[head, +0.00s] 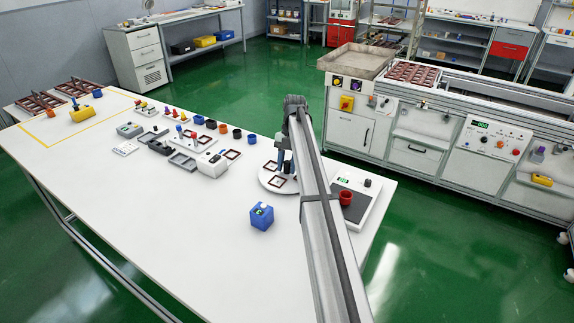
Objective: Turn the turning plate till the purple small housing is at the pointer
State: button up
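The turning plate (266,184) is a white disc on the table, partly hidden behind my arm. Dark red square frames (276,183) lie on it. I cannot make out a purple small housing or the pointer on the visible part of the plate. My gripper (285,168) points down over the plate, with its bluish lower end close to the frames. It is small and partly covered by my arm, so I cannot tell if it touches anything or how its fingers stand.
A blue block (262,217) stands in front of the plate. Several coloured cups, fixtures and small devices fill the table left of the plate. The table's front left is clear.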

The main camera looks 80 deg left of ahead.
dwell(0.4)
